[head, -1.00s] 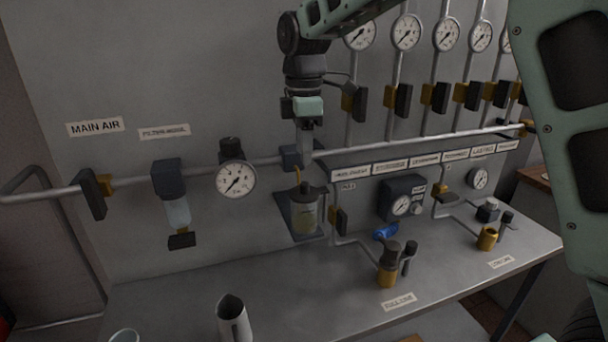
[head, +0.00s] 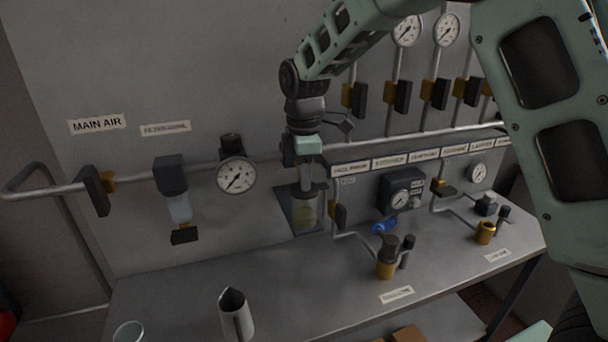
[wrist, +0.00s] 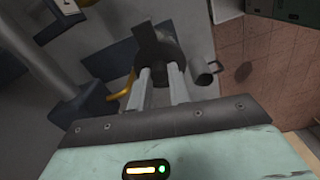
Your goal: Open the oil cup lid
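The oil cup (head: 305,214) is a clear glass with yellowish oil, in front of a dark plate on the wall panel. My gripper (head: 306,186) points down right over its top, and the fingers cover most of the lid in the head view. In the wrist view a dark round shape, which looks like the lid (wrist: 157,45), lies at the fingertips. The two pale fingers of my gripper (wrist: 158,74) stand apart with a narrow dark gap between them. I cannot tell whether they grip the lid's knob or only stand around it.
A metal pitcher (head: 236,314) and a glass (head: 128,334) stand on the bench (head: 180,293). A pressure gauge (head: 236,176) and a filter (head: 178,206) hang on the pipe to the left. A brass fitting (head: 386,264) stands to the right.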

